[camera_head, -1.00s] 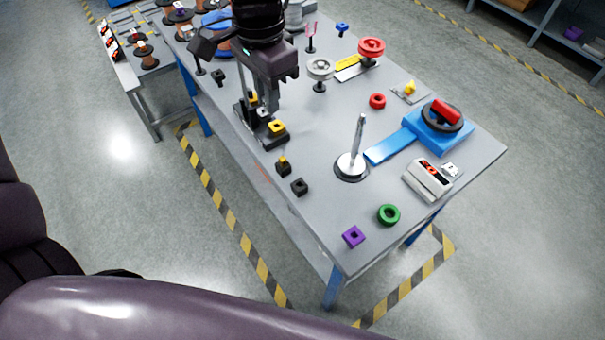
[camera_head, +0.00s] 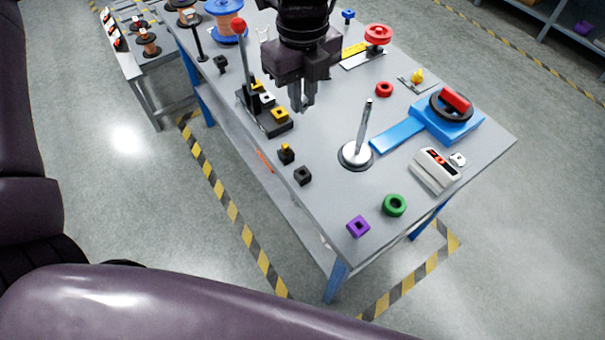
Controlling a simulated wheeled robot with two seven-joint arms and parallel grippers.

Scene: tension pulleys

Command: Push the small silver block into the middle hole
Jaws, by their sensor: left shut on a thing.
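My left gripper (camera_head: 303,103) hangs from the top of the view, above the table, fingers pointing down. Its fingers are close together on a small thing that I cannot identify. To its left stands the black holder (camera_head: 270,124), with a row of small block tops. Yellow tops show at its far and near ends. Between them is a small silver block top (camera_head: 266,98), apparently at the middle position; its depth there is unclear. The gripper is to the right of the holder, apart from it in the picture. My right gripper is not in view.
A red-knobbed lever (camera_head: 238,24) rises at the holder's far end. Small black blocks (camera_head: 302,176) lie in front. A silver post (camera_head: 363,135), blue fixture (camera_head: 400,134), white device (camera_head: 436,172), green ring (camera_head: 395,205) and purple block (camera_head: 358,227) stand on the right.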

